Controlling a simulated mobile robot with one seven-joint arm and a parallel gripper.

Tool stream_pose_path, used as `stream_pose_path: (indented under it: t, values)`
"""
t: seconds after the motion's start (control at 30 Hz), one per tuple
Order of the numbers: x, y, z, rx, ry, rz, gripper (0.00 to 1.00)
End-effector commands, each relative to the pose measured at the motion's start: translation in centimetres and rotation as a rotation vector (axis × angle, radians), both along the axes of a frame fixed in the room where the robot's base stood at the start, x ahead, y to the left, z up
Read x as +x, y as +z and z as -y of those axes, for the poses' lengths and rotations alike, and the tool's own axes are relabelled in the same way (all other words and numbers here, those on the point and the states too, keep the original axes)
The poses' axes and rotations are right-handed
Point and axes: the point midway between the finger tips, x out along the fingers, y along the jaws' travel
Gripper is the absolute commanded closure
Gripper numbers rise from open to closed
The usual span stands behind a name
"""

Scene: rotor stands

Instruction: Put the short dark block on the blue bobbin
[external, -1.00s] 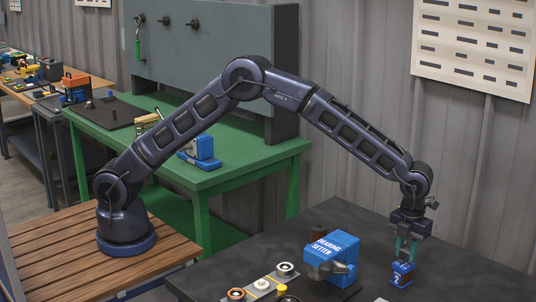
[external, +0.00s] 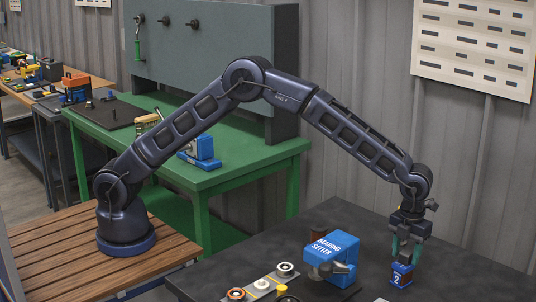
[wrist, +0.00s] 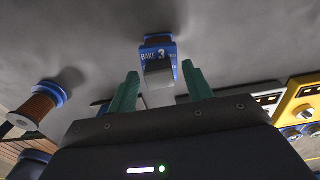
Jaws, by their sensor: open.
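My gripper (external: 403,258) points down over the right part of the dark table, its green fingers apart. A small blue piece with a white number (external: 400,279) stands on the table just below the fingertips. A dark brown part (external: 403,268) shows at its top, between the fingertips; I cannot tell whether it is a separate block. A spool with a blue flange and copper-brown winding (wrist: 42,103) stands at the left.
A blue machine lettered "BEARING SETTER" (external: 334,256) stands left of my gripper. A plate with several round parts (external: 262,287) lies at the front left. A yellow panel with dials (wrist: 302,103) is at the right of the wrist view. The table behind my gripper is clear.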

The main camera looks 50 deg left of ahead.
Motion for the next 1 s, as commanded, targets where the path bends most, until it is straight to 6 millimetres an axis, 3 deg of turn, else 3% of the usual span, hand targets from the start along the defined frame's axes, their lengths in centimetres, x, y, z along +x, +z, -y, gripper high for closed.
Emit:
stream_pose_path:
  t: [0.6,1.0]
  values:
    - [0.1,10.3,0.0,-0.003,0.001,0.001,0.50]
    - [0.2,11.9,-0.2,-0.001,0.007,0.002,0.50]
